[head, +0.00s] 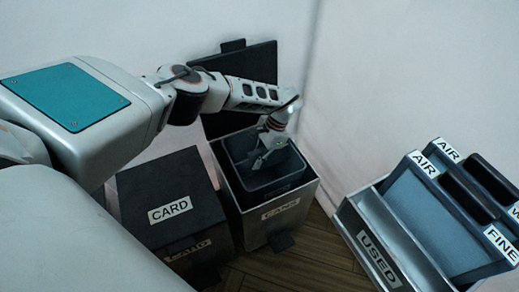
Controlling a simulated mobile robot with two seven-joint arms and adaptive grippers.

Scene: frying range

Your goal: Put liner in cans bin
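The cans bin (289,213), a grey box labelled CANS, stands on the floor with its dark lid (255,62) tipped up at the back. A dark, rounded-square liner (285,176) sits inside its mouth, its rim roughly level with the bin's top edge. My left gripper (254,160) points down over the liner's opening, its fingers apart with nothing visible between them. The liner's lower part is hidden in the bin. My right gripper is not in view.
A closed black bin labelled CARD (165,189) stands left of the cans bin. At the right is a rack labelled USED (380,262), with blue-grey panels labelled AIR and FINE. White walls meet behind the cans bin. Wooden floor (310,262) shows between bin and rack.

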